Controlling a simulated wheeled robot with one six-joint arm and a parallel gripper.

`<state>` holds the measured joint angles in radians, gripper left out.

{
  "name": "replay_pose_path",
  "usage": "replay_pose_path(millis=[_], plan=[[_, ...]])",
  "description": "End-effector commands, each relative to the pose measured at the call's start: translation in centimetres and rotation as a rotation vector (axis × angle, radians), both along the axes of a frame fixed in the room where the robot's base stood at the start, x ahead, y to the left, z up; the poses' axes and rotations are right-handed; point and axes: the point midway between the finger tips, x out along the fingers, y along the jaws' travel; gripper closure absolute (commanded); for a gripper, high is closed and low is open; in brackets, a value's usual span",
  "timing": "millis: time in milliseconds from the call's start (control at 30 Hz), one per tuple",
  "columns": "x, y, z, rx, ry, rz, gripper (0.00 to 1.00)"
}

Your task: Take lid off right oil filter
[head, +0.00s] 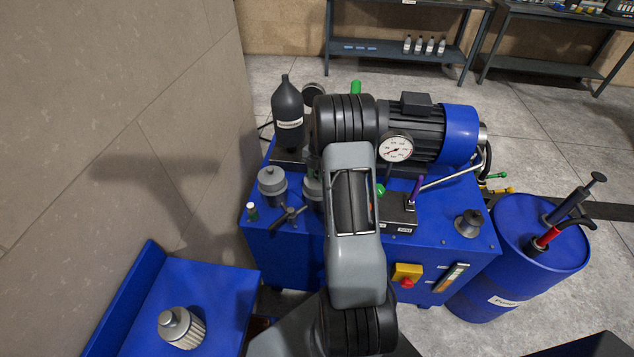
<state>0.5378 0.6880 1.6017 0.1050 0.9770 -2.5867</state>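The right oil filter (312,190) is a grey-green cylinder on the blue press unit's top. My arm covers most of it, so I cannot tell how its lid sits. The left oil filter (271,186) is a grey cylinder with a stepped grey cap, upright and in full view beside it. My arm reaches up through the middle of the picture and over the press unit. My gripper is hidden behind the arm links, so its opening and its distance from the right filter do not show.
A black bottle (288,112), a pressure gauge (395,149) and a blue-ended motor (455,133) crowd the press unit (430,238). A blue drum (535,262) stands right. A wall borders the left.

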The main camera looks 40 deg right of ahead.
Motion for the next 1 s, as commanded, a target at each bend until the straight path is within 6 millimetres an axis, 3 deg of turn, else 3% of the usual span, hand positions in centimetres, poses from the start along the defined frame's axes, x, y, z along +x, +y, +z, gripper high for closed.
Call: replay_pose_path(millis=[267, 633, 867, 1000], plan=[[0.0, 0.0, 0.0, 0.0, 0.0, 0.0, 0.99], [0.0, 0.0, 0.6, -0.001, -0.002, 0.0, 1.0], [0.0, 0.0, 3.4, -0.003, -0.003, 0.0, 1.0], [-2.4, -0.1, 6.0, -0.004, -0.004, -0.002, 1.0]])
